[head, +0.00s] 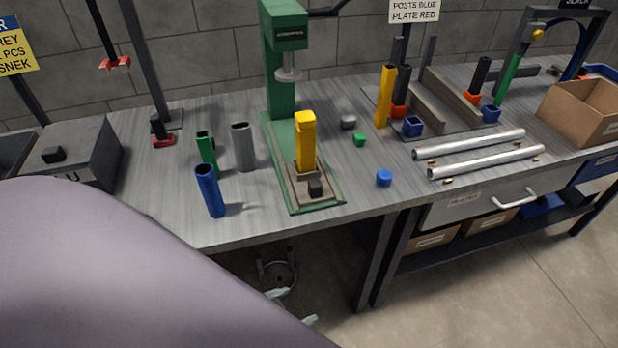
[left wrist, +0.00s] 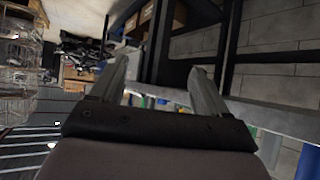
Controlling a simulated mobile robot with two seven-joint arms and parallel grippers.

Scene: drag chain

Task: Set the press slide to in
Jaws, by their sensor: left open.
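The green press (head: 281,75) stands at the middle of the bench, its round grey ram (head: 289,74) raised. The press slide (head: 306,175) with a black knob (head: 315,187) sits at the front part of the green base, forward of the ram. A yellow post (head: 305,145) stands upright in it. My left gripper (head: 292,307) is low in front of the bench, well away from the slide, mostly hidden by my arm. In the left wrist view its two fingers (left wrist: 160,75) are spread with nothing between them. My right gripper is not in view.
Green (head: 206,158), grey (head: 243,150) and blue (head: 210,192) tubes stand left of the press. A blue cap (head: 384,178) and a green cap (head: 359,139) lie to its right. Two silver rails (head: 487,161) and a cardboard box (head: 585,112) are farther right.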

